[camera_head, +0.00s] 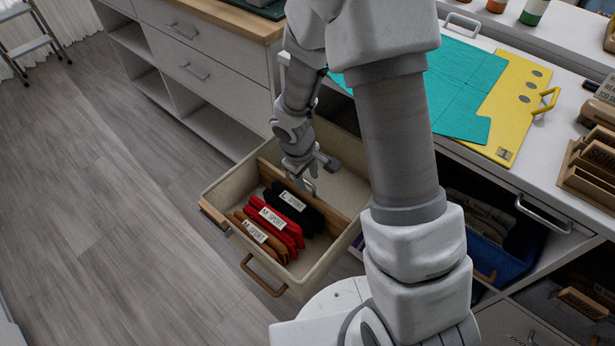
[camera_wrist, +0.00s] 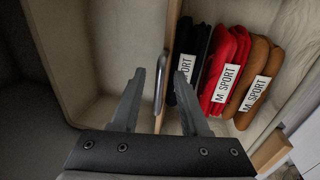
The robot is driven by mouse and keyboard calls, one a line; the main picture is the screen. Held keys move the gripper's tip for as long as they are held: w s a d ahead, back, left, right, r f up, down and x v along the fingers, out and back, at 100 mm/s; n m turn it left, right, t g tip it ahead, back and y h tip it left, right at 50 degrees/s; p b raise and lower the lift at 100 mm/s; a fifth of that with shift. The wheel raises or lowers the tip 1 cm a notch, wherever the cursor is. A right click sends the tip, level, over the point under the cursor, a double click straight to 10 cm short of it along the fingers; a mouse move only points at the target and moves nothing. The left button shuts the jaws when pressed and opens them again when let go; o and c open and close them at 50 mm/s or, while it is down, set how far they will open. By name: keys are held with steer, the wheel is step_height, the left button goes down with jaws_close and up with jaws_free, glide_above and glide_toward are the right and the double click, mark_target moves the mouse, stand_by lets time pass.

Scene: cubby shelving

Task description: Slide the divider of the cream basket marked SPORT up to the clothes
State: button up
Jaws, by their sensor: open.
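The cream basket (camera_head: 226,184) is pulled out from the shelving and marked SPORT by its clothes labels. Its wooden divider (camera_head: 334,215) crosses it, and also shows in the wrist view (camera_wrist: 173,28). On one side stand folded clothes: black L SPORT (camera_head: 310,218), red M SPORT (camera_head: 279,231) and brown M SPORT (camera_head: 246,232). The black clothes are nearest the divider; any gap is narrow. The other side is empty. My gripper (camera_head: 309,180) is open over the divider. In the wrist view its fingers (camera_wrist: 160,78) stand either side of the divider's metal handle (camera_wrist: 160,85).
A blue basket (camera_head: 497,254) with dark clothes sits in a cubby at the right. The counter holds a teal mat (camera_head: 455,85), a yellow board (camera_head: 512,105) and a wooden organizer (camera_head: 590,170).

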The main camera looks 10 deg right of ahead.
step_height(320, 180, up, 17)
steer(key=s+a+p, duration=0.2)
steer(key=p, duration=0.4)
steer(key=shift+a, duration=0.35)
steer(key=shift+r, duration=0.1)
steer(key=s+d+r+m+t+y+p, duration=0.15)
steer(key=s+d+r+m, duration=0.25)
steer(key=s+r, duration=0.5)
steer(key=s+d+r+m+t, duration=0.35)
steer(key=s+r, duration=0.35)
steer(key=r, duration=0.5)
step_height(320, 180, up, 12)
steer(key=p, duration=1.2)
steer(key=shift+w+a+f+g, duration=0.15)
steer(key=shift+w+a+g, duration=0.1)
steer(key=shift+g, duration=0.15)
